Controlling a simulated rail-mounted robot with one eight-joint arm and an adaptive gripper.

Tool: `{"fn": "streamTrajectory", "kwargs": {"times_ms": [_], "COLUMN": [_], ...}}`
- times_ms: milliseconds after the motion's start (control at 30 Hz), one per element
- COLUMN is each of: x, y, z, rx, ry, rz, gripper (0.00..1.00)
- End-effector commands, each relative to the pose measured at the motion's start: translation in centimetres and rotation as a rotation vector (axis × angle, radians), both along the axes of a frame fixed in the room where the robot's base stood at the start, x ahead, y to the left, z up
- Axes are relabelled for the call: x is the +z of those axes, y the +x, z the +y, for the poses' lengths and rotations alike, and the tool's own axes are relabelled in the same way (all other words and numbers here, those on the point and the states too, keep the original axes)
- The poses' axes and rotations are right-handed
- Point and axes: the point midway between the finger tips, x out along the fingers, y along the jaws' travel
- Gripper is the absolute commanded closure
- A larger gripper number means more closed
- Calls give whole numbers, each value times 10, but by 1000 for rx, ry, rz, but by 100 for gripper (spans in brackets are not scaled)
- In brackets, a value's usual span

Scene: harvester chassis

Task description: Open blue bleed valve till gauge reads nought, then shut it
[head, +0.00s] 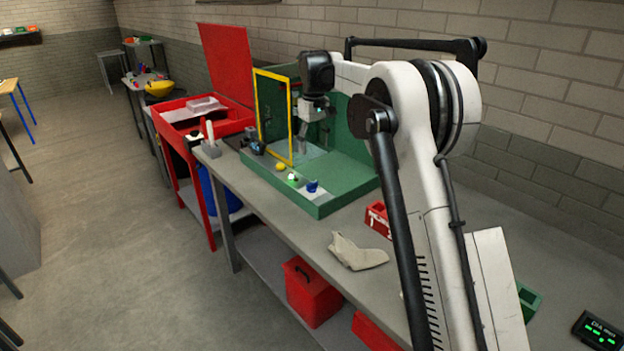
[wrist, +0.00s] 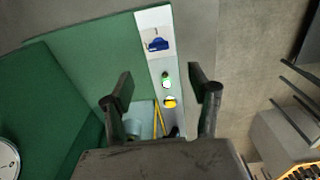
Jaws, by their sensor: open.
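The blue bleed valve (head: 312,186) sits on a pale strip along the front edge of the green chassis (head: 335,203). In the wrist view the blue valve handle (wrist: 158,44) is beyond my fingertips, near the top. A white dial (wrist: 8,158), probably the gauge, is cut off at the lower left; its reading cannot be made out. My gripper (wrist: 160,80) is open and empty, its fingers on either side of the strip in the picture. In the head view my gripper (head: 313,118) hangs inside the chassis, behind the strip and apart from the valve.
A green-and-white fitting (wrist: 167,83) and a yellow knob (wrist: 170,101) share the strip. A yellow-framed door (head: 292,125) stands at the chassis's left side. A beige cloth (head: 357,253) and a red block (head: 378,219) lie on the bench. A red cabinet (head: 205,120) stands further left.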

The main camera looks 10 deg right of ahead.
Motion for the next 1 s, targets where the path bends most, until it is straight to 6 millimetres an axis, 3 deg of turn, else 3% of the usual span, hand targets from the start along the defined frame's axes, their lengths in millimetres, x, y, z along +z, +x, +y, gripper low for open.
{"fn": "streamTrajectory", "kwargs": {"times_ms": [200,467,1000], "x": [-12,-33,-127], "y": [15,17,16], "z": [0,0,0], "rx": [21,24,23], "ry": [0,0,0], "rz": [26,30,30], "gripper": [44,44,44]}}
